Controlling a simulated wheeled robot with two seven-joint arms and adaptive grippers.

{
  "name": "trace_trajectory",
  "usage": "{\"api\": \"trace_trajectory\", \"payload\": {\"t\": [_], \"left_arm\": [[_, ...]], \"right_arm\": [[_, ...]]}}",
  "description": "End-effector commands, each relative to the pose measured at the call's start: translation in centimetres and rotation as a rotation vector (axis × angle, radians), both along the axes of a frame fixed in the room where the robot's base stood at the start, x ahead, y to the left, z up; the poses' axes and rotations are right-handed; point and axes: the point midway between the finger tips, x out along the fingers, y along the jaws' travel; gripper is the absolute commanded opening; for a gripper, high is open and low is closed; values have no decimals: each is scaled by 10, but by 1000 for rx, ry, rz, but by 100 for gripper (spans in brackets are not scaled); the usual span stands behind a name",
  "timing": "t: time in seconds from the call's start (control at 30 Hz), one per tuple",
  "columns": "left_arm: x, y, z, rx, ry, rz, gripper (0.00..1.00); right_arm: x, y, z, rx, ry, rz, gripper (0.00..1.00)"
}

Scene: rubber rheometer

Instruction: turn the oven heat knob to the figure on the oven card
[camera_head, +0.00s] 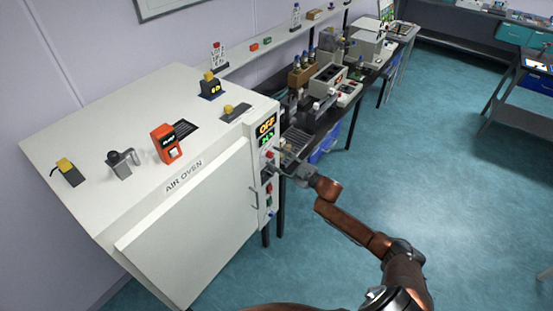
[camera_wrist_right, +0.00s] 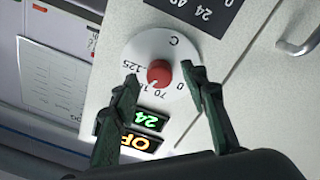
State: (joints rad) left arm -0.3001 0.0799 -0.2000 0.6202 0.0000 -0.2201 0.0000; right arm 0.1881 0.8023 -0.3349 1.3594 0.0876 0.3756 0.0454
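The white air oven (camera_head: 190,180) fills the left of the head view, with its control panel on the right side. In the right wrist view the heat knob has a red centre (camera_wrist_right: 159,73) on a round white dial (camera_wrist_right: 150,45) marked with figures including 0, 70 and 125. My right gripper (camera_wrist_right: 160,76) has its fingers apart, one on each side of the red centre; contact is unclear. In the head view the right gripper (camera_head: 277,164) is at the panel, covering part of the dial.
Green and orange displays, reading 24 (camera_wrist_right: 141,119) and OFF (camera_wrist_right: 124,141), sit beside the dial. A metal handle (camera_wrist_right: 301,38) sticks out at the right. An orange device (camera_head: 167,143) stands on the oven.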

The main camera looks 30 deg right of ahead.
Motion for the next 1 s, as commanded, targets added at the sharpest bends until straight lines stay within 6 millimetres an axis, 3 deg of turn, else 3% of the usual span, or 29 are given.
{"api": "trace_trajectory", "payload": {"t": [0.23,0.37,0.7,1.0], "left_arm": [[-2,2,0,2,2,0,0],[-1,2,0,1,1,0,0],[0,0,0,0,0,0,0],[0,0,0,0,0,0,0]], "right_arm": [[-2,-1,0,-1,-1,1,40],[-13,-6,-1,-1,-1,-1,40],[-77,-31,-5,-1,2,0,40],[-109,-44,-6,0,0,0,40]]}}
